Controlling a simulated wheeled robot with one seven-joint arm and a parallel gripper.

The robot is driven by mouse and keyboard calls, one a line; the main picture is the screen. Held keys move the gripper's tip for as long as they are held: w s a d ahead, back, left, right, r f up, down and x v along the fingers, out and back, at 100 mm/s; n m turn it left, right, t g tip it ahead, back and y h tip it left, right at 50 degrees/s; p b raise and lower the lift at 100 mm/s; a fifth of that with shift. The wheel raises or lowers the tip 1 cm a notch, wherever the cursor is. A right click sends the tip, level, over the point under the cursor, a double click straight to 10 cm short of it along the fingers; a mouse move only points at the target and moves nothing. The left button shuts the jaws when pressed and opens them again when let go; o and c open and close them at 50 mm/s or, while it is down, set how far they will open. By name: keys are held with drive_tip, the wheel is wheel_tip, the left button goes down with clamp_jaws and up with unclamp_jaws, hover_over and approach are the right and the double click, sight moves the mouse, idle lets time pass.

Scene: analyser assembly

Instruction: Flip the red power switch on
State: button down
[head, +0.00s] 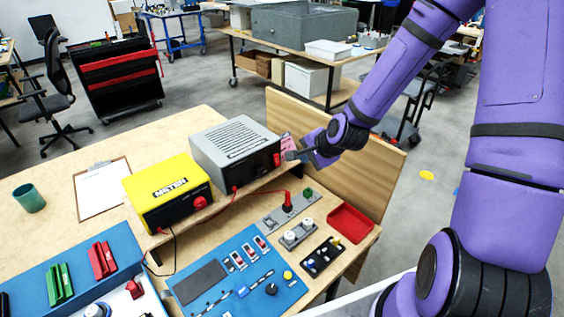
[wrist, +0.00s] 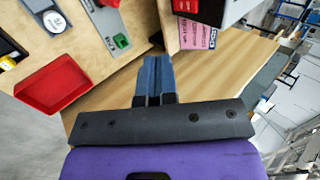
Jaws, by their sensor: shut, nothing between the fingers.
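The grey power box (head: 235,147) with a vented top and black front stands on the raised wooden shelf. Its red power switch (head: 277,160) is at the right end of the front. In the wrist view a red part (wrist: 186,5) on the dark box front (wrist: 207,8) shows at the top edge, cut off; I cannot tell the switch's position. My gripper (head: 290,155) is just right of the switch in the head view; whether it touches cannot be told. In the wrist view my gripper (wrist: 153,64) has its blue fingers together and empty, pointing below the box.
A yellow meter (head: 167,193) stands left of the box. A red tray (head: 350,222), a green-socketed plate (head: 289,207) and a blue panel (head: 240,275) lie in front.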

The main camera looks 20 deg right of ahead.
sight(278, 164)
drive_tip(key=shift+w+a+r+x, duration=0.1)
drive_tip(key=shift+w+r+x, duration=0.2)
drive_tip(key=shift+x, duration=1.9)
drive_tip(key=shift+w+a+r+x, duration=0.1)
drive_tip(key=shift+w+r+x, duration=0.15)
drive_tip(key=shift+x, duration=2)
drive_tip(key=shift+w+a+r+x, duration=0.1)
drive_tip(key=shift+w+r+x, duration=0.15)
drive_tip(key=shift+x, duration=1.95)
drive_tip(key=shift+f, duration=0.1)
drive_tip(key=shift+w+t, duration=0.2)
drive_tip(key=shift+t, duration=0.2)
drive_tip(key=shift+a, duration=0.1)
